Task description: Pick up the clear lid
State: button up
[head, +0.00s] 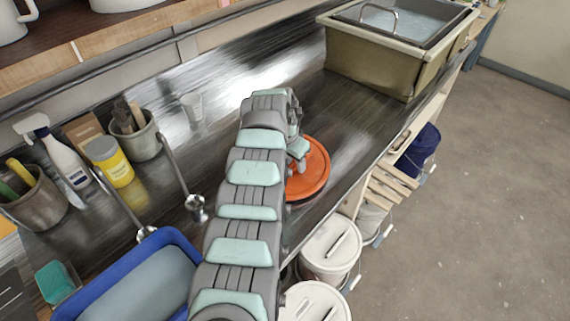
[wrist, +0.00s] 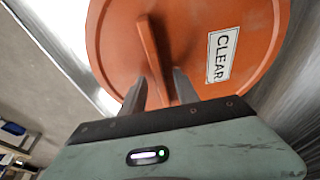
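The clear lid is a round orange disc (head: 312,174) lying on the dark metal counter, partly hidden by my arm in the head view. In the wrist view the lid (wrist: 200,25) fills the upper middle, with a white label reading CLEAR (wrist: 222,54) and a raised bar handle (wrist: 150,45) across its middle. My gripper (wrist: 160,78) is open, with one finger on each side of the handle's near end and gaps showing. Whether the fingers touch the lid cannot be told. In the head view my gripper (head: 298,152) is over the lid's upper left part.
White lidded buckets (head: 331,245) stand below the counter's front edge. A sink basin (head: 388,60) is at the far end. A blue tub (head: 182,247), a spray bottle (head: 64,158), a yellow jar (head: 110,163) and tool pots (head: 140,140) stand to the left. The counter beyond the lid is clear.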

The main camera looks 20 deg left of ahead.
jog(key=shift+f, duration=0.1)
dwell(0.3)
grip_shut()
dwell(1.2)
